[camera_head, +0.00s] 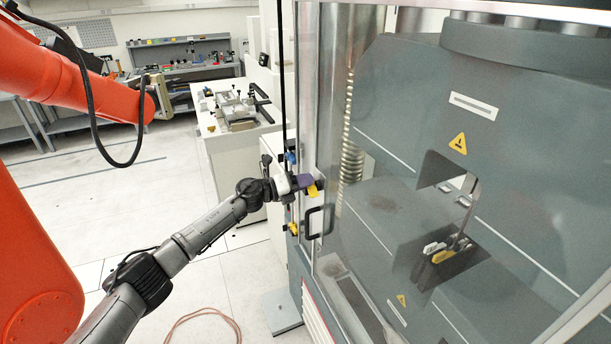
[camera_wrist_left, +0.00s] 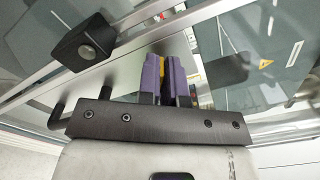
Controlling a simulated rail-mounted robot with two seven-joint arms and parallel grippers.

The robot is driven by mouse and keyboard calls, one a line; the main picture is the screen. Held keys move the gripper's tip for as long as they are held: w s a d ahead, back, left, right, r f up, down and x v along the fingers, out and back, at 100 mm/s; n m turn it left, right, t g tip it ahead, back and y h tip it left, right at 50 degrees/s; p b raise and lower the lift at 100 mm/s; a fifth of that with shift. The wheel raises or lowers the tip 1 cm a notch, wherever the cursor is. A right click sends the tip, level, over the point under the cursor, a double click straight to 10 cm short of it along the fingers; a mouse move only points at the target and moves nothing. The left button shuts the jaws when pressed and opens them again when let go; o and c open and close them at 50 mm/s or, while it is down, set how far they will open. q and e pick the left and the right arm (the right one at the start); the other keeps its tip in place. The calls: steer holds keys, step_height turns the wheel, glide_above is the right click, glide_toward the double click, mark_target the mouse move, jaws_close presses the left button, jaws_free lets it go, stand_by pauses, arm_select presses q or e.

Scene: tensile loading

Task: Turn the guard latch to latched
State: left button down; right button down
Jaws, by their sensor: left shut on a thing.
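My left gripper (camera_head: 310,186) is at the front post of the machine's clear guard, a little above the guard's door handle. Its purple fingers are shut on a small yellow part, which I take to be the guard latch (camera_head: 313,191). In the left wrist view, the yellow latch (camera_wrist_left: 160,66) shows between the two purple fingers (camera_wrist_left: 164,80). The fingers hide much of the latch, so I cannot tell its turn exactly. The clear guard (camera_head: 335,120) appears closed across the machine front. My right gripper is not in view.
A black door handle (camera_head: 318,222) sits just below the gripper. Blue and yellow parts line the post beside it. A white bench (camera_head: 222,150) with equipment stands behind left. Open floor (camera_head: 120,190) lies to the left, with a reddish cable (camera_head: 205,312) on it.

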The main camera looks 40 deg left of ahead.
arm_select(q)
steer(key=n+p, duration=0.1)
steer(key=n, duration=0.2)
steer(key=n+p, duration=0.1)
steer(key=n, duration=0.1)
steer(key=shift+w+a+f+p, duration=0.1)
steer(key=shift+a+f+p, duration=0.05)
steer(key=shift+f+p, duration=0.2)
steer(key=shift+f+n+p, duration=0.25)
steer(key=shift+n+p, duration=0.25)
steer(key=shift+n, duration=0.6)
steer(key=shift+f, duration=0.1)
steer(key=c, duration=1.3)
jaws_free()
steer(key=shift+a, duration=0.1)
